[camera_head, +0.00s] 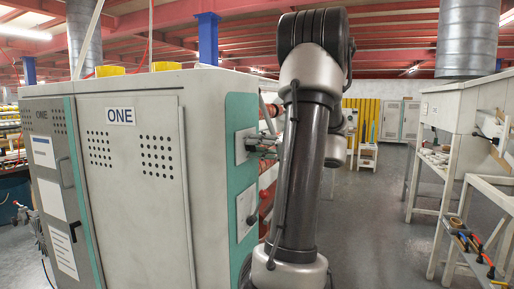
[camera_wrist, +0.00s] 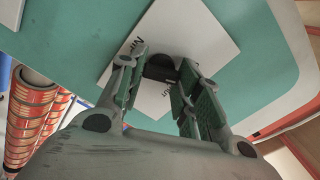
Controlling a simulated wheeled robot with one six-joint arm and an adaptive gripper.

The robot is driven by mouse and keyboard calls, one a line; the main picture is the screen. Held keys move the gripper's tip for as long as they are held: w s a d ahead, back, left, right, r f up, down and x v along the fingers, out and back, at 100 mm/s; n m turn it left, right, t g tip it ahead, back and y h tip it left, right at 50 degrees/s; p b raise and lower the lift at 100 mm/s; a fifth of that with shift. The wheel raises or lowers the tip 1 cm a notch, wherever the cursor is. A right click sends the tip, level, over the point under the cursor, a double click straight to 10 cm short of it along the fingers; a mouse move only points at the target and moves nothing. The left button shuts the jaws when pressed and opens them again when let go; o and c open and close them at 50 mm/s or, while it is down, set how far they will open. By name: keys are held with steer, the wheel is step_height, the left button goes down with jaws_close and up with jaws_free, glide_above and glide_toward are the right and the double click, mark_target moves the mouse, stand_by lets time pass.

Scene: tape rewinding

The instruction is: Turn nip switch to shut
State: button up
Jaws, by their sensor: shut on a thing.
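The nip switch is a black knob (camera_wrist: 160,64) on a white label plate (camera_wrist: 205,38) fixed to a teal panel. Partly hidden lettering shows on the plate in the wrist view. My gripper (camera_wrist: 164,72) has its two green-padded fingers on either side of the knob and is shut on it. In the head view my gripper (camera_head: 264,146) reaches the upper white plate (camera_head: 242,146) on the machine's teal side, and the knob is hidden there. The switch's exact setting cannot be told.
A second white plate (camera_head: 247,210) with a dark knob sits below on the same teal side. The cabinet (camera_head: 140,190) labelled ONE stands at left. Orange-red rolls (camera_wrist: 32,110) show at left in the wrist view. A white workbench (camera_head: 450,165) stands right, beyond open floor.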

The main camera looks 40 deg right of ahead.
steer(key=m, duration=1)
steer(key=shift+f+m, duration=0.25)
steer(key=shift+m, duration=0.15)
stand_by(0.4)
steer(key=o, duration=1)
steer(key=v, duration=1.2)
